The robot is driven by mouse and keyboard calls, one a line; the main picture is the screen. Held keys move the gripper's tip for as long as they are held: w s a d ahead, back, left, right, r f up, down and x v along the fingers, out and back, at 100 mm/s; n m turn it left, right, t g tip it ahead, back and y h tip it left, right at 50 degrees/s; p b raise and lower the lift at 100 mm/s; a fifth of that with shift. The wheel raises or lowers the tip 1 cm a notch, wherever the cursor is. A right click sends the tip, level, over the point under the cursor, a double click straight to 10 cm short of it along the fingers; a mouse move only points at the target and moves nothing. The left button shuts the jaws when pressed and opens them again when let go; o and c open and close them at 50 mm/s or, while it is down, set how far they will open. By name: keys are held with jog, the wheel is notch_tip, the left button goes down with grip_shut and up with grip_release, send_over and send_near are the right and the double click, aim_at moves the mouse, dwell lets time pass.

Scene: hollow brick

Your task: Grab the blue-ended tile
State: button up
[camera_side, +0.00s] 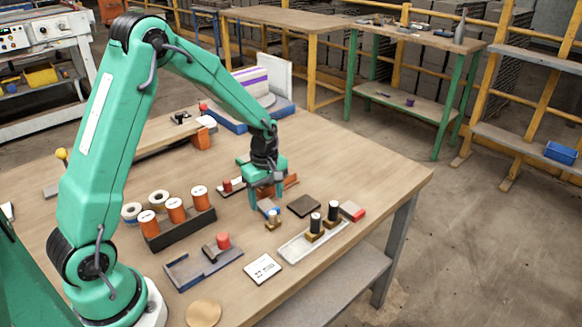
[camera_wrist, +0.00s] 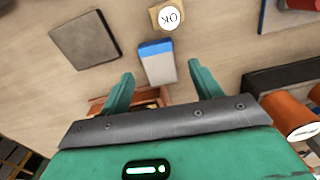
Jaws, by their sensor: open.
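The blue-ended tile (camera_wrist: 158,65) lies on the wooden table, pale grey with a blue band at the end away from my gripper. In the side view a small part of the tile (camera_side: 268,205) shows beside my fingers, which partly hide it. My gripper (camera_wrist: 162,71) is open and empty, with the tile's pale body in the gap between the two fingertips in the wrist view. A clear gap shows on both sides, and neither finger visibly touches it. In the side view my gripper (camera_side: 266,199) points down, low over the table; its exact height is unclear.
A brass stamp marked OK (camera_wrist: 168,17) stands just beyond the blue end. A dark square plate (camera_wrist: 85,40) lies to the left. A spool rack (camera_side: 181,232), a stamp tray (camera_side: 296,249) and a red-ended tile (camera_side: 352,211) stand nearby.

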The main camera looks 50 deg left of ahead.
jog(key=shift+f, duration=1.3)
jog(key=c, duration=1.1)
jog(key=shift+r, duration=0.15)
jog(key=shift+w+r, duration=0.1)
jog(key=shift+r, duration=0.8)
notch_tip(320, 180, up, 2)
jog(key=shift+d+r, duration=0.1)
jog(key=shift+r, duration=0.1)
jog(key=s+d+r, duration=0.4)
jog(key=d+r, duration=0.2)
jog(key=d, duration=0.4)
jog(key=shift+s+d+r, duration=0.2)
jog(key=shift+d+r, duration=0.1)
jog(key=shift+d, duration=0.05)
